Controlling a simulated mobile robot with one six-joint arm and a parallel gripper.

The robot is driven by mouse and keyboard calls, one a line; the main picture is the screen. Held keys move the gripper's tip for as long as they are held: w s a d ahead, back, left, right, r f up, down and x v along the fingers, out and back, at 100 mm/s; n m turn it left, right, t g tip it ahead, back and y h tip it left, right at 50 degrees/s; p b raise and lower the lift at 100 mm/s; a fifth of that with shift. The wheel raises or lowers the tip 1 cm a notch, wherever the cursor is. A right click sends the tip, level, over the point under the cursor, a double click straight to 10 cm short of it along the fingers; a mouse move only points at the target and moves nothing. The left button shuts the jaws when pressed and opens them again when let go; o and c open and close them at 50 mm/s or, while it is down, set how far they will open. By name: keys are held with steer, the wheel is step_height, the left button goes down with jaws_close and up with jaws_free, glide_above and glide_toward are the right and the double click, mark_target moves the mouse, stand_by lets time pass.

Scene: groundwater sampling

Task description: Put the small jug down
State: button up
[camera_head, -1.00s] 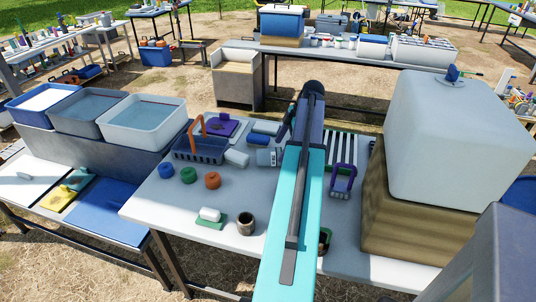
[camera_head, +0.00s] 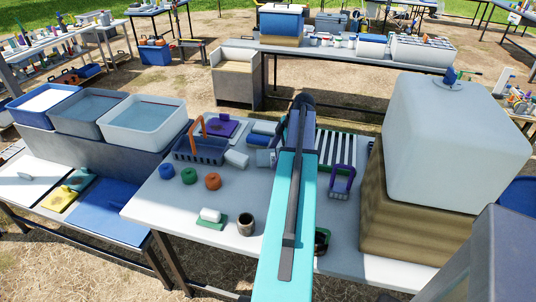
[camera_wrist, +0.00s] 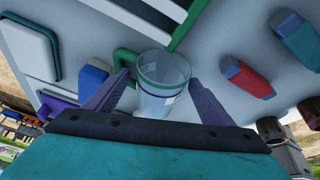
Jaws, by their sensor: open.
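The small jug (camera_wrist: 165,92) is clear, with a green rim line, a green handle at its left and a pale label. In the wrist view it is between the two purple fingers of my gripper (camera_wrist: 160,84), which are spread open on either side of it. The pale table (camera_wrist: 215,45) is behind it. Whether a finger touches the jug, or its base rests flat on the table, I cannot tell. In the head view my arm hides the fingers, and I cannot make out the jug there.
A striped rack (camera_head: 337,150) is right of my arm, with a purple-handled basket (camera_head: 341,184) in front. A dark basket (camera_head: 200,150) with an orange handle is on the left. A brown cup (camera_head: 246,225) stands near the front edge. A big white tank (camera_head: 450,135) blocks the right.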

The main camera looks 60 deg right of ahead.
steer(key=shift+w+a+f, duration=0.1)
steer(key=shift+w+f, duration=0.05)
steer(key=shift+f, duration=0.3)
steer(key=c, duration=1.2)
steer(key=shift+r, duration=0.1)
steer(key=shift+r+b, duration=0.9)
steer(key=shift+r, duration=4.05)
